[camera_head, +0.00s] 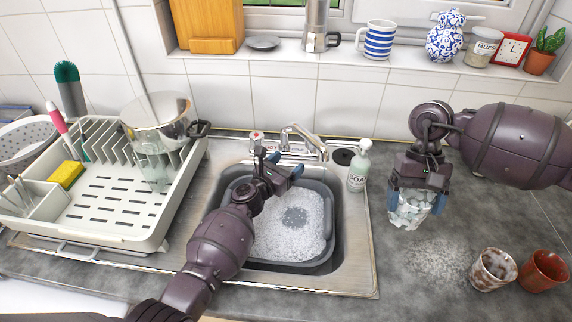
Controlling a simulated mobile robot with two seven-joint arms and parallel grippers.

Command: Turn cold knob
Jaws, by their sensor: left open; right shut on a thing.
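The tap (302,133) stands at the back of the sink. A pale knob with a red top (257,137) stands at its left. I cannot clearly make out the cold knob; my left gripper and the tap crowd that area. My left gripper (281,164) is open and empty just in front of the tap base, over the back of the sink; I cannot tell whether it touches anything. My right gripper (417,195) is shut on a pale, patchy cup (410,212), over the counter right of the sink.
A grey basin (317,262) of suds sits in the sink. A soap bottle (359,168) stands right of the tap. A dish rack (98,236) with a pot (157,113) is at left.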

